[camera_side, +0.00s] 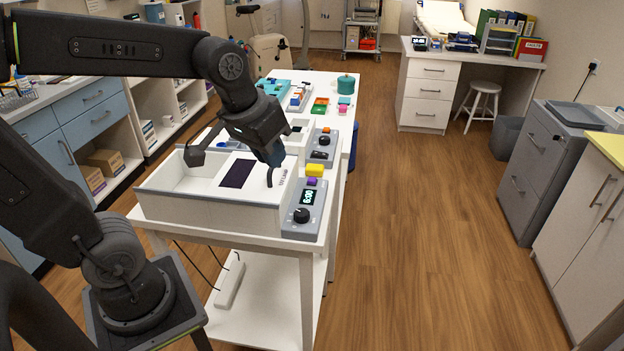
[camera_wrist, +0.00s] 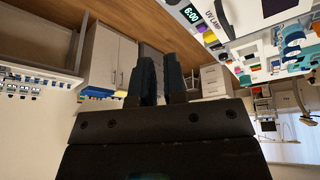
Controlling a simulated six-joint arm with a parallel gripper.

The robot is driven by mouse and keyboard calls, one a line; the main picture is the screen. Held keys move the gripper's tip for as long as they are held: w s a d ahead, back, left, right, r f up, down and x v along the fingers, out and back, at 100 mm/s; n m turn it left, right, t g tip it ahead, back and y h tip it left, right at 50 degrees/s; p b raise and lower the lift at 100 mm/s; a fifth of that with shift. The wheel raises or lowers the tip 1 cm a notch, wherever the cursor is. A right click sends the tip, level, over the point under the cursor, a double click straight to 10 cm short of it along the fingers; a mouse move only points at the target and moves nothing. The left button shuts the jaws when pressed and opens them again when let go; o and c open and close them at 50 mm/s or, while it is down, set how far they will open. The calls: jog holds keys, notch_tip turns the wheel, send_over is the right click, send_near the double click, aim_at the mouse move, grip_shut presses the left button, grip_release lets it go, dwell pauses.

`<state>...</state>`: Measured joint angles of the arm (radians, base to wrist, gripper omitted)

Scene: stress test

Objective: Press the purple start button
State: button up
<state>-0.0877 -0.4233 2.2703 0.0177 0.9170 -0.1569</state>
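The purple button (camera_side: 312,181) sits on the grey control panel (camera_side: 302,227) at the right of a white box unit (camera_side: 222,211). A yellow block (camera_side: 315,170) is just behind it, and the lit 6:00 display (camera_side: 307,197) and black knob (camera_side: 301,215) are in front.
A dark curved handle (camera_side: 269,178) rises from the unit beside my fingers. A second panel (camera_side: 321,146) with a knob stands behind. Colored blocks (camera_side: 320,105) and a teal pot (camera_side: 346,84) are farther back on the white table. Open floor lies to the right.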

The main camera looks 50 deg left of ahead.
jog(key=w+a+f+n, duration=0.1)
jog(key=w, duration=0.2)
jog(key=w+a+f+n+g, duration=0.1)
jog(key=w+a, duration=0.1)
jog(key=w, duration=0.1)
jog(key=w+a+f+n+g, duration=0.1)
jog(key=w+a, duration=0.1)
jog(key=w, duration=0.1)
jog(key=shift+w+a+f, duration=0.1)
jog(key=shift+w+a, duration=0.1)
jog(key=shift+w, duration=0.1)
grip_shut()
jog(key=n+g, duration=0.2)
jog(key=n, duration=0.2)
send_near(312, 179)
jog(key=shift+s+d+f, duration=0.1)
jog(key=shift+s, duration=0.1)
jog(key=shift+f, duration=0.1)
jog(key=shift+w+a+f, duration=0.1)
jog(key=shift+a+f, duration=0.05)
jog(key=shift+f, duration=1.5)
jog(key=shift+w+a+f, duration=0.1)
jog(key=shift+f, duration=1.6)
jog(key=shift+f, duration=0.1)
